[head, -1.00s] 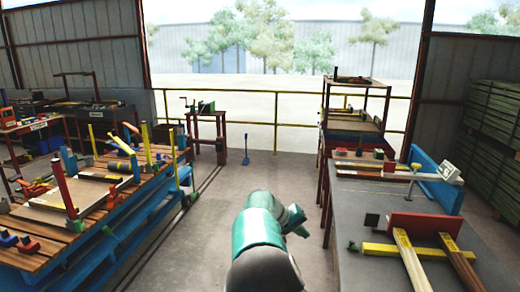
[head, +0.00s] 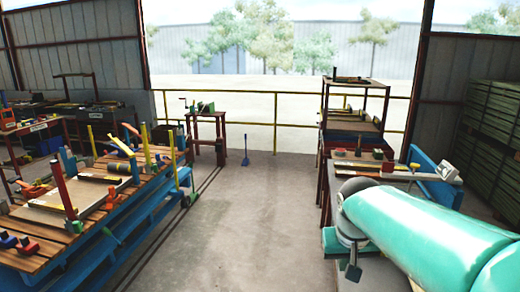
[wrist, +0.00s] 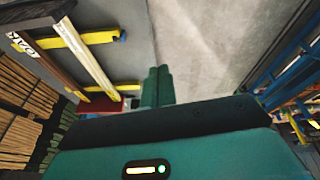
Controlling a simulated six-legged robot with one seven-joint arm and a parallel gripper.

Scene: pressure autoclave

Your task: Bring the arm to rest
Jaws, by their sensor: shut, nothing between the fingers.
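My gripper (wrist: 158,72) shows in the wrist view as two green fingers pressed together, shut and empty. Grey table top lies to its left in that view and concrete floor to its right. In the head view my teal arm fills the lower right, over the grey right-hand table.
The right table bears yellow and wooden bars (wrist: 85,55), a red block and a blue plate (head: 422,165). A blue-framed wooden workbench (head: 120,237) with clamps and tools stands left. A red shelf rack (head: 352,115) stands behind the right table. The middle floor (head: 245,225) is clear.

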